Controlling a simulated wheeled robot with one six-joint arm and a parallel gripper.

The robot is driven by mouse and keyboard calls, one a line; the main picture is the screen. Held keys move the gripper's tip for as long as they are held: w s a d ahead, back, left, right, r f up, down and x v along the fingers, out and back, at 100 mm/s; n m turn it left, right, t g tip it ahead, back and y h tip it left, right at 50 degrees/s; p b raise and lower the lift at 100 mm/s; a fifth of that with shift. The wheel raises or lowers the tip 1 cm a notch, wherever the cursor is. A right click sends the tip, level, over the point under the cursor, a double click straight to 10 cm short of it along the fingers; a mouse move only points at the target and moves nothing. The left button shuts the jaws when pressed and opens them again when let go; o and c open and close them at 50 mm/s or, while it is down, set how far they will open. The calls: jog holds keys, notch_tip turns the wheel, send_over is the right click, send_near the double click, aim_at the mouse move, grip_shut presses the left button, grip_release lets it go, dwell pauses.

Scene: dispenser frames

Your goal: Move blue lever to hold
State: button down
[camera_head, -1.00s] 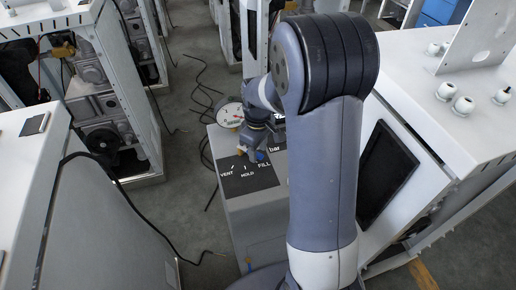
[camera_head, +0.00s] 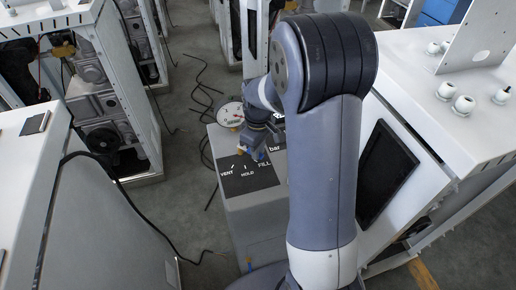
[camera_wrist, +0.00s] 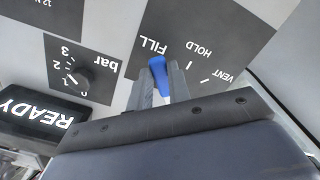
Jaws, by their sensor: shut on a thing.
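The blue lever (camera_wrist: 158,72) is on a dark label panel (camera_wrist: 205,28) with the words FILL, HOLD and VENT. In the wrist view its blue end lies by FILL, to the left of the HOLD and VENT marks. My gripper (camera_wrist: 161,82) is shut on the lever, with one grey finger on each side of it. In the head view my gripper (camera_head: 255,149) is low over the panel (camera_head: 248,180), near FILL. A little blue of the lever (camera_head: 262,156) shows there; the rest is hidden by the gripper.
A round gauge (camera_head: 230,115) stands behind the panel, left of my gripper. A small black knob (camera_wrist: 78,78) with a bar scale and a READY display (camera_wrist: 38,117) sit beside the panel. White cabinets (camera_head: 125,215) stand close on both sides. Loose black cables lie on the floor.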

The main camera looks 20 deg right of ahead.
dwell(0.3)
jog(key=a+m, duration=0.1)
jog(key=m, duration=0.1)
jog(key=s+a+m, duration=0.1)
jog(key=m, duration=0.1)
jog(key=shift+s+b, duration=0.1)
jog(key=shift+b, duration=0.2)
jog(key=shift+s+a+m, duration=0.1)
jog(key=shift+a+m, duration=0.45)
jog(key=shift+m, duration=0.4)
jog(key=shift+s+a+m, duration=0.1)
jog(key=shift+a+m, duration=0.45)
jog(key=shift+m, duration=0.4)
jog(key=c, duration=1.3)
grip_release()
jog(key=shift+r, duration=0.1)
